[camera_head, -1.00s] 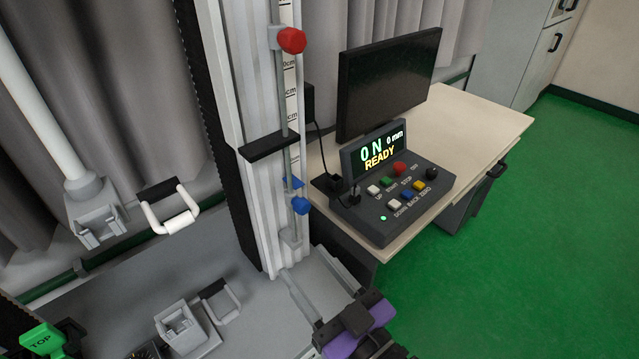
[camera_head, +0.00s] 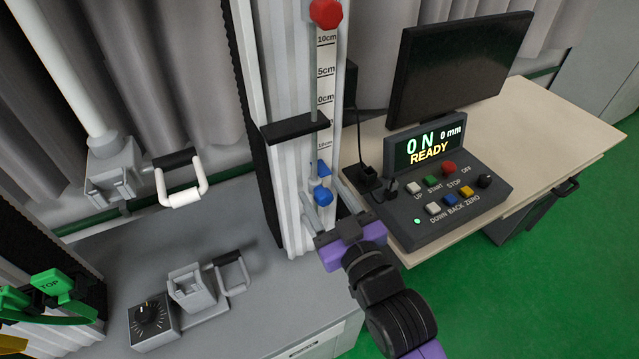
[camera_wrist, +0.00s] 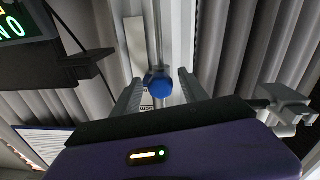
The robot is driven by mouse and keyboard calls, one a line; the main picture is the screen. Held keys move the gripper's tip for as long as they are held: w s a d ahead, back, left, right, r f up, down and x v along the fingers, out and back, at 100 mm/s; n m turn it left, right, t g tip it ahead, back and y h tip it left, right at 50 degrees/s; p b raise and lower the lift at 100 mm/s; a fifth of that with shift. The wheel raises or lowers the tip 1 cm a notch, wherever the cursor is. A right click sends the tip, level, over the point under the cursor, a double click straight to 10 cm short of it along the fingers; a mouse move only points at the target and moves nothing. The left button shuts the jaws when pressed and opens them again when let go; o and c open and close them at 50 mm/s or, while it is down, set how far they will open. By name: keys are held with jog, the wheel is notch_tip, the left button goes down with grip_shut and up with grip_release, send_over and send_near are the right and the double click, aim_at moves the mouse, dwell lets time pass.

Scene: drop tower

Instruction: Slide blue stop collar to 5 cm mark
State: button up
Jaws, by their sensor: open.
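The blue stop collar, with its blue knob (camera_head: 322,196), sits low on the thin vertical rod of the tower. It is below the lower "10cm" label of the scale (camera_head: 325,72), well under the upper 5cm mark. My gripper (camera_head: 328,207) is open, its two grey fingers on either side of the knob. In the wrist view the blue knob (camera_wrist: 158,82) shows between the open fingers (camera_wrist: 160,92), apparently without contact. The exact depth between fingertips and knob is hard to tell.
A red collar knob (camera_head: 325,13) is higher on the rod. A black bar (camera_head: 295,130) crosses the tower above the blue collar. The control console (camera_head: 440,190) and monitor (camera_head: 460,70) stand on the table at right, close beside my arm.

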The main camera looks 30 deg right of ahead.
jog(key=shift+w, duration=1.3)
grip_shut()
jog(key=shift+d, duration=0.15)
dwell(0.3)
